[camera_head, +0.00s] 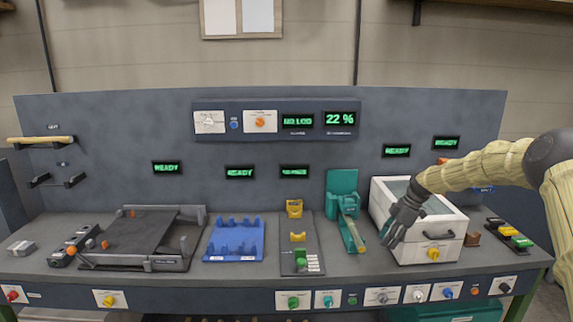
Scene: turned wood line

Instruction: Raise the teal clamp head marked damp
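A teal fixture (342,182) stands on the bench right of centre, with an upright teal block at the back and a narrow teal bed (348,232) running forward. A pale rod-like piece (356,234) lies along the bed. I cannot read a "damp" mark on it, and I cannot tell whether its head is up or down. My gripper (392,236) hangs to the right of the teal fixture, in front of the left side of a white box, apart from the teal block. Its dark fingers point down and left; their gap is not clear.
The white box (440,252) with a dark handle stands right of the teal fixture. A grey stand with yellow and green parts (300,258) is left of it, then a blue rack (236,243) and a dark roller frame (145,240). Knobs line the bench front.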

